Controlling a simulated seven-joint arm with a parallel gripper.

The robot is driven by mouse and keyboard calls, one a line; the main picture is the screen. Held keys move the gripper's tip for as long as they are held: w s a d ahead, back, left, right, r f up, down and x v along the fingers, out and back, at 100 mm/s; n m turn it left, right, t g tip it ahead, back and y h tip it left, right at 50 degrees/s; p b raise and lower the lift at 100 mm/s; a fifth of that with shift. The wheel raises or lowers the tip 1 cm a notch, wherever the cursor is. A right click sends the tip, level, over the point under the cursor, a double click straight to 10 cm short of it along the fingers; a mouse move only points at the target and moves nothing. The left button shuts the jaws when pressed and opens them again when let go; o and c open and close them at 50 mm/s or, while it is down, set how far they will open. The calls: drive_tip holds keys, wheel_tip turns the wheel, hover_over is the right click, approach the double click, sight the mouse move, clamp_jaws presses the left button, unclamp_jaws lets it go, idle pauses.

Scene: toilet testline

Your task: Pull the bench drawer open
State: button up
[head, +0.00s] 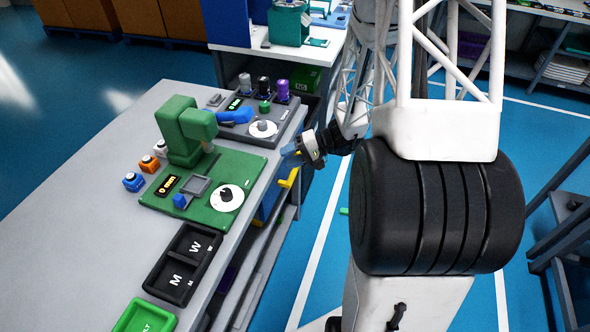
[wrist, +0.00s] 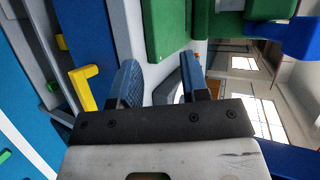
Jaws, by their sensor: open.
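The bench (head: 95,165) has a grey top, with a blue drawer front (head: 267,203) under its right edge. A yellow handle (head: 289,179) sticks out from that side, and it also shows in the wrist view (wrist: 83,88), left of the fingers. My gripper (head: 291,150) is beside the bench's right edge, above and beyond the handle in the head view. In the wrist view my gripper (wrist: 158,75) has its two blue fingers apart with nothing held between them. The handle is outside the fingers. The drawer looks shut, though its front is partly hidden.
A green fixture (head: 185,130) on a green board stands on the bench near the gripper. A grey panel with a dial (head: 263,129) and a blue tool (head: 236,116) lie behind it. A black tray (head: 185,262) is nearer. The floor right of the bench is mostly clear.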

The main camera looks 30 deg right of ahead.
drive_tip(key=w+d+f+m+t+h, duration=0.1)
drive_tip(key=w+d+f+m+t, duration=0.2)
drive_tip(key=d+f+t, duration=0.3)
drive_tip(key=d+f+m, duration=0.1)
drive_tip(key=d+f, duration=0.4)
drive_tip(key=f, duration=0.4)
drive_tip(key=shift+t+h, duration=0.3)
drive_tip(key=shift+h, duration=0.1)
drive_tip(key=shift+f, duration=0.1)
drive_tip(key=shift+x, duration=3.85)
clamp_jaws()
